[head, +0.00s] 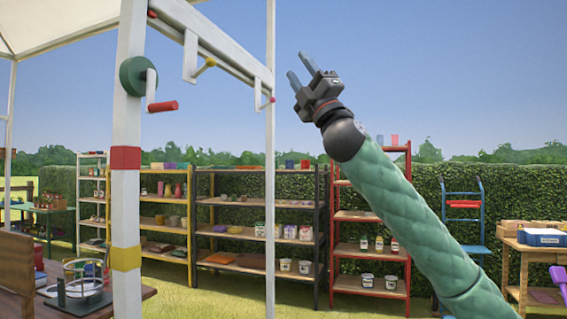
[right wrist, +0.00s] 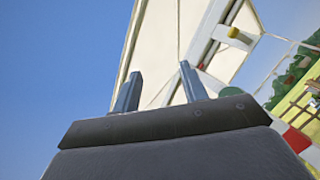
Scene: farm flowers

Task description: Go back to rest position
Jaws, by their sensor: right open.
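My right gripper (head: 301,72) is raised high in the head view, against the blue sky, on an arm with a green quilted sleeve. Its two fingers are apart and nothing is between them. In the right wrist view the open fingers (right wrist: 160,88) point up toward the white canopy (right wrist: 165,55). The gripper is to the right of the white post and rail and looks apart from them. My left gripper is not in view.
A white post (head: 127,210) with a green crank wheel (head: 134,76) and red handle stands at left. A white rail (head: 225,50) with hooks runs from it. Shelves (head: 255,202) with pots stand behind on grass. A wooden table (head: 537,252) is at right.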

